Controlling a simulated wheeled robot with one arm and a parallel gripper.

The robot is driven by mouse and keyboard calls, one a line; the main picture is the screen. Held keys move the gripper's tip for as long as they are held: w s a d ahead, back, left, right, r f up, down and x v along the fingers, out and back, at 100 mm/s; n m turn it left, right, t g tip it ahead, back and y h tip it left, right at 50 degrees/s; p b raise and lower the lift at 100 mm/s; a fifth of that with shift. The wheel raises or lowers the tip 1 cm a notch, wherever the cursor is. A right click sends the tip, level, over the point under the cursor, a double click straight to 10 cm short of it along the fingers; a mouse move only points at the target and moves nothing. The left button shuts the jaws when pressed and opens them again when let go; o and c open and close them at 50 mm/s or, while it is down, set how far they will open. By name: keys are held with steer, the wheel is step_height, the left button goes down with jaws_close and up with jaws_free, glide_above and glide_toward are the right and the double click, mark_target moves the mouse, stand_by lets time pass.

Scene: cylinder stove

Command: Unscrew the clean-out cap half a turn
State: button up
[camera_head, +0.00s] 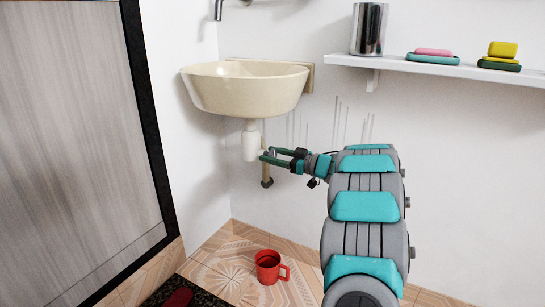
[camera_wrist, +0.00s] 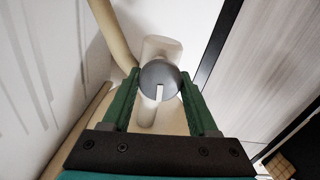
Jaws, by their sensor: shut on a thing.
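The clean-out cap (camera_wrist: 158,74) is a grey disc with a white mark running from its middle toward the bottom of the wrist view. It sits on the white drain trap (camera_head: 250,144) under the cream basin. My gripper (camera_wrist: 160,80) has its two green fingers on the left and right sides of the cap, shut on it. In the head view, my gripper (camera_head: 264,156) reaches the trap from the right. The cap is hard to make out there, partly hidden by the fingers.
The cream basin (camera_head: 246,88) hangs just above. A beige pipe (camera_head: 266,170) runs down behind my gripper. A red mug (camera_head: 268,266) stands on the tiled floor below. A shelf (camera_head: 440,69) with a metal cup and soaps is at the upper right. A door (camera_head: 75,140) is on the left.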

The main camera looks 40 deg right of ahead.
steer(key=n, duration=0.1)
steer(key=n+b, duration=0.1)
steer(key=n, duration=0.1)
steer(key=shift+f+n, duration=0.25)
steer(key=shift+n, duration=0.05)
steer(key=n+b, duration=0.2)
steer(key=n, duration=0.2)
steer(key=shift+a+n, duration=0.15)
steer(key=shift+n, duration=0.15)
steer(key=n, duration=0.4)
steer(key=shift+s+b, duration=0.1)
steer(key=shift+b, duration=0.2)
steer(key=n, duration=0.9)
steer(key=shift+f+n, duration=0.15)
steer(key=shift+n, duration=0.15)
steer(key=n, duration=0.8)
steer(key=shift+f+n, duration=0.2)
steer(key=shift+n, duration=0.2)
steer(key=shift+d+n, duration=0.2)
steer(key=shift+n, duration=1.7)
